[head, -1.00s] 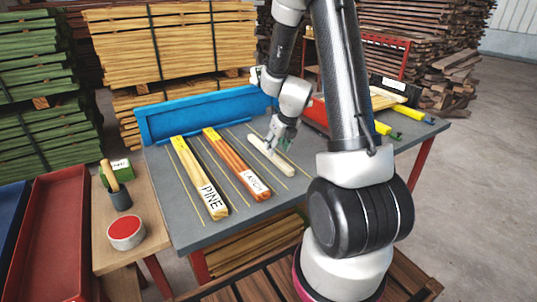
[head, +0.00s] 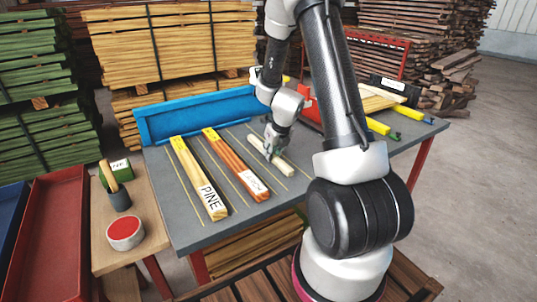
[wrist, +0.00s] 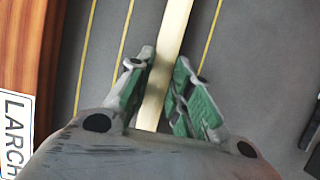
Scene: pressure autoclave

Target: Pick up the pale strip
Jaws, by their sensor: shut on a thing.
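The pale strip (head: 281,164) lies lengthwise on the grey table, to the right of the larch strip. In the wrist view the pale strip (wrist: 175,30) runs between the two green-padded fingers of my gripper (wrist: 162,88). My gripper (head: 272,157) is over the middle of the strip in the head view, and its fingers are shut on it. The strip appears to be at table level; I cannot tell whether it is lifted. Part of it is hidden under the gripper.
The table (head: 230,224) also bears a pine bundle (head: 198,178) and a larch strip (head: 235,163), with yellow lines between.

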